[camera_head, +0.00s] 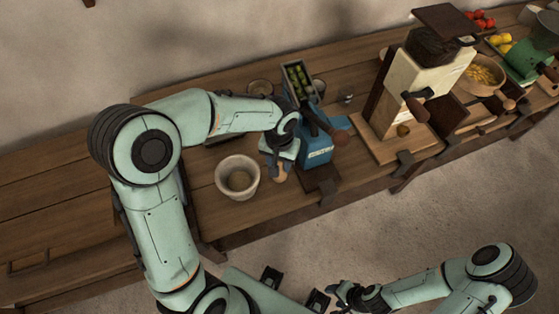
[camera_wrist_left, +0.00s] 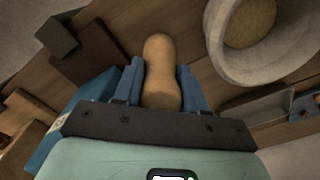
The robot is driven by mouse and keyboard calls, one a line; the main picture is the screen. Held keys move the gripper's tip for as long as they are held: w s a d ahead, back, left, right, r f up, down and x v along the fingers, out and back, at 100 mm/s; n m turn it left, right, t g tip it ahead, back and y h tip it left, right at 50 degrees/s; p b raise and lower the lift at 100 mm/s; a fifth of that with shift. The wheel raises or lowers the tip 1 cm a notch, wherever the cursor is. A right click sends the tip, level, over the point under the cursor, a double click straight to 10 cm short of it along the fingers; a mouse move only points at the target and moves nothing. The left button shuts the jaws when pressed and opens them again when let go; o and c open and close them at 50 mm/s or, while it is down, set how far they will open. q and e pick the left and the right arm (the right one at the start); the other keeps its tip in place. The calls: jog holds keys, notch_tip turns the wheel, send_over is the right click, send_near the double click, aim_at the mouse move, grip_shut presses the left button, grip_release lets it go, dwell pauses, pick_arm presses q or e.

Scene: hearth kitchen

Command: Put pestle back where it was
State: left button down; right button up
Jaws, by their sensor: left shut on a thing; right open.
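The wooden pestle (camera_wrist_left: 161,72) is tan with a rounded end. My left gripper (camera_wrist_left: 161,85) is shut on it, with one blue finger on each side. In the head view, the pestle (camera_head: 281,173) points down from my left gripper (camera_head: 279,160), just right of the mortar. The mortar (camera_head: 237,179) is a pale round bowl on the wooden counter; in the left wrist view its rim (camera_wrist_left: 222,70) is at the upper right, apart from the pestle. Something tan and round shows inside it. My right gripper (camera_head: 335,295) is open and empty at the bottom, away from the counter.
A blue grinder (camera_head: 316,151) stands close on the right of my left gripper. A tray of green items (camera_head: 297,80) is behind it. A tall wood-and-cream mill (camera_head: 420,85) stands further right. Bare counter (camera_head: 270,211) shows in front of the mortar.

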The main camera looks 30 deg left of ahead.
pick_arm(q)
jog(key=shift+f, duration=0.15)
jog(key=c, duration=0.6)
grip_release()
jog(key=shift+c, duration=0.2)
pick_arm(e)
jog(key=shift+s+f, duration=0.1)
jog(key=shift+f, duration=0.05)
pick_arm(q)
notch_tip(320, 180, up, 12)
jog(key=shift+r+p, duration=0.15)
jog(key=shift+p, duration=0.55)
pick_arm(e)
jog(key=shift+w+r, duration=0.3)
jog(key=shift+r, duration=0.2)
jog(key=shift+w+r, duration=0.3)
jog(key=shift+r, duration=0.2)
